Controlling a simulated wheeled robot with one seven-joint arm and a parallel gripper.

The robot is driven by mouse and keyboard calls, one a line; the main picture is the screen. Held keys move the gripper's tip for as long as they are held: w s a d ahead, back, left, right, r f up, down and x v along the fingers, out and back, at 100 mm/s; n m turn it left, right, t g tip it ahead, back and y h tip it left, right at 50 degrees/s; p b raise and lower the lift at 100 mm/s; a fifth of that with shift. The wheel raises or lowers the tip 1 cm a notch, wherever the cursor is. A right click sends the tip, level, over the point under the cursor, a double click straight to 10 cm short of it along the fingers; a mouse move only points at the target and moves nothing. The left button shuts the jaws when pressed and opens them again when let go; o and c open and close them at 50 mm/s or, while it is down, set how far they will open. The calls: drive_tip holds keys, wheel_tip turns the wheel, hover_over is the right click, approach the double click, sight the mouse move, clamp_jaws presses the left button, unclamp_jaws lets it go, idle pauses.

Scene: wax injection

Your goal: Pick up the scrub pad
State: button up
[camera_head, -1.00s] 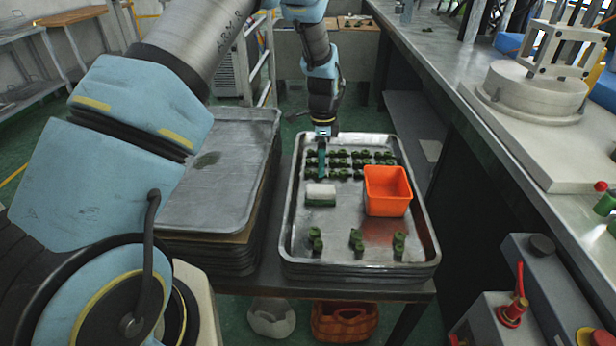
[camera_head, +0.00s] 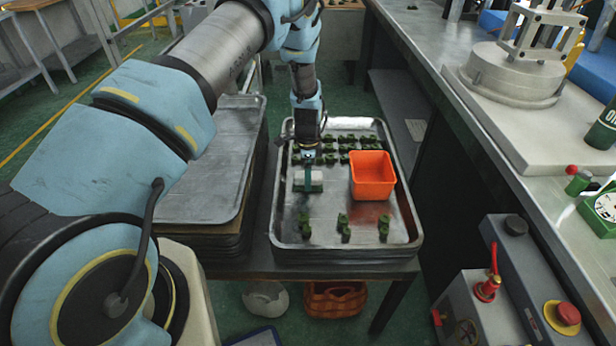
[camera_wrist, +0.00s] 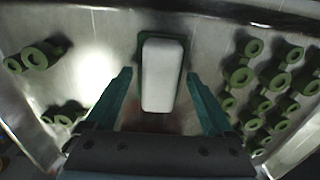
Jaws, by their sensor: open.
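The scrub pad (camera_wrist: 163,75) is a white block with a green underside. In the wrist view it lies on the metal tray (camera_wrist: 110,30), ahead of and between the two teal fingers of my gripper (camera_wrist: 160,90). The fingers are open, with visible gaps on both sides of the pad. In the head view the pad (camera_head: 300,183) lies left of the orange bin, and my gripper (camera_head: 308,180) is lowered over it, partly hiding it. I cannot tell how high the fingertips are above the tray.
An orange bin (camera_head: 372,176) stands in the tray right of the pad. Several green parts (camera_head: 345,228) stand at the tray's front, and more are in rows behind. A stack of trays (camera_head: 205,180) is at left. A workbench (camera_head: 500,135) runs along the right.

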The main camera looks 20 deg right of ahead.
drive_tip(key=shift+f, duration=0.15)
clamp_jaws()
idle(0.7)
